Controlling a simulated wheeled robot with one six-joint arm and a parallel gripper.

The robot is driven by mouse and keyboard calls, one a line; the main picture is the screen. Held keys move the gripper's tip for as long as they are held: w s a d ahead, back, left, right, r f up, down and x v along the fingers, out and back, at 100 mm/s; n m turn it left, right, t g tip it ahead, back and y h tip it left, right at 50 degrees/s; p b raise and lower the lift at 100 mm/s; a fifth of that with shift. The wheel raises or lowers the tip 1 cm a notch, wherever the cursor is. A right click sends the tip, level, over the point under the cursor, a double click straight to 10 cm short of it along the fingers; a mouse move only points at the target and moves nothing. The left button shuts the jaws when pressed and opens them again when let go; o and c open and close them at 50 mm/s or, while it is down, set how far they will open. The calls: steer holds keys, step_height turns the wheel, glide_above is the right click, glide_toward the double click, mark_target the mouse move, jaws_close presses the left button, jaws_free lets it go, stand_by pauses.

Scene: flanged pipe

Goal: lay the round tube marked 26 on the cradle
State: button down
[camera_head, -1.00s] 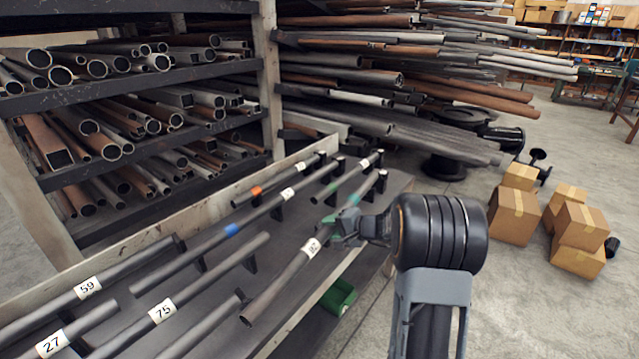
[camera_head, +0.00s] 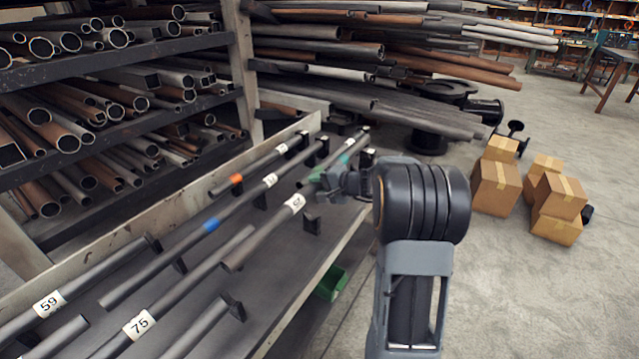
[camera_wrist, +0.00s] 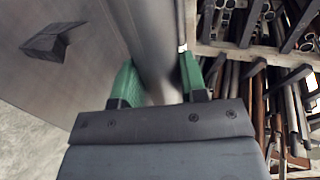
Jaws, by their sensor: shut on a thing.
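My gripper (camera_head: 337,182) is shut on a grey round tube (camera_head: 256,240) with a white label. The label's digits are turned and hard to read; they may be 26. The tube slants above the bench, its near end free at the lower left. In the wrist view the green fingers (camera_wrist: 160,88) stand on either side of the tube (camera_wrist: 150,40). The far part of the tube is hidden behind my gripper. A bare dark support block (camera_head: 311,224) stands on the bench below and right of the tube; it may be part of the cradle.
Tubes marked 59 (camera_head: 72,288) and 75 (camera_head: 168,302), and one with a blue band (camera_head: 211,224), lie on the bench (camera_head: 262,290). A green bin (camera_head: 331,283) is below the bench edge. Stocked racks stand behind; cartons (camera_head: 495,190) sit on the right floor.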

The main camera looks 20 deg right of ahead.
step_height(320, 180, down, 8)
steer(key=b, duration=0.6)
steer(key=shift+r, duration=0.2)
steer(key=shift+b, duration=0.3)
steer(key=shift+s+b, duration=0.1)
steer(key=shift+b, duration=0.3)
stand_by(0.5)
steer(key=shift+f+b, duration=0.55)
steer(key=shift+b, duration=0.25)
stand_by(0.3)
steer(key=c, duration=0.9)
jaws_free()
steer(key=o, duration=0.3)
steer(key=shift+f, duration=0.15)
steer(key=shift+s, duration=0.1)
